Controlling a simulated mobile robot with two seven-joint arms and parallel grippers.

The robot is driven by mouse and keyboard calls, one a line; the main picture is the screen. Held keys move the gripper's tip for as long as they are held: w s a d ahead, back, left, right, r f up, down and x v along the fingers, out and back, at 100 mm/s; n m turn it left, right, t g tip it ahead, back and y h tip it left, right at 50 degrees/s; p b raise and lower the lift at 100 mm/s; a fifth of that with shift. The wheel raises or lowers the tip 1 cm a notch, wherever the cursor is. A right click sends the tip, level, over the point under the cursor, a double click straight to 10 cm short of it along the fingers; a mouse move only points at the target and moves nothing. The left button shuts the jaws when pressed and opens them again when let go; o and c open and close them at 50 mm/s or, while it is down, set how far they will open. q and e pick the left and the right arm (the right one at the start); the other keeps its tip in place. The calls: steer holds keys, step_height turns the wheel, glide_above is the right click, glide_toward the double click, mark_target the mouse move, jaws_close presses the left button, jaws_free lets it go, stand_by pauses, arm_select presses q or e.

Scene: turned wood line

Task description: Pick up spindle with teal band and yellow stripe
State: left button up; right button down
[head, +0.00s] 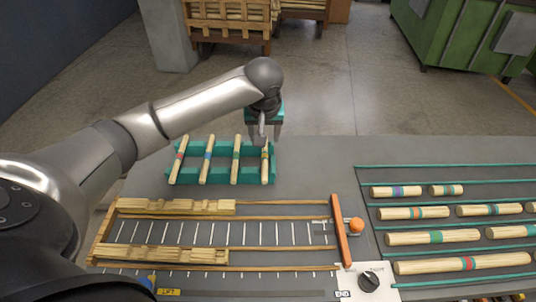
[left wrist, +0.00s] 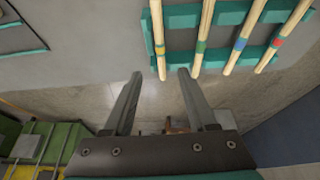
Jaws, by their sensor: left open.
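The spindle with teal band and yellow stripe (head: 265,170) lies at the right end of a teal rack (head: 221,177), sloping with its far end toward the back. In the left wrist view it is the leftmost spindle (left wrist: 156,22), its band near the lower end. My left gripper (head: 264,139) is open at the far end of this spindle. In the left wrist view the spindle's end shows between the two open fingertips (left wrist: 160,73), with no finger visibly touching it. My right gripper is not in view.
Other banded spindles (head: 207,161) lie beside it in the rack, close on its left. More spindles lie between teal rails (head: 430,206) at right. The grey table is clear right of the rack.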

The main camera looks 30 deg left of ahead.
mark_target(265, 156)
arm_select(q)
steer(key=x, duration=0.4)
steer(key=shift+s+b, duration=0.2)
steer(key=shift+b, duration=0.15)
steer(key=shift+x, duration=1.15)
steer(key=shift+w+f+b, duration=0.2)
steer(key=shift+f+b, duration=0.1)
steer(key=shift+f, duration=0.05)
steer(key=b+x, duration=0.1)
steer(key=x, duration=0.3)
steer(key=shift+f, duration=0.15)
steer(key=shift+w+a+f, duration=0.1)
steer(key=shift+w+f, duration=0.05)
steer(key=shift+f, duration=0.15)
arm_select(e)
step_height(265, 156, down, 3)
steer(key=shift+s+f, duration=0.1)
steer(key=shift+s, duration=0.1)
arm_select(q)
steer(key=shift+c, duration=0.4)
jaws_close()
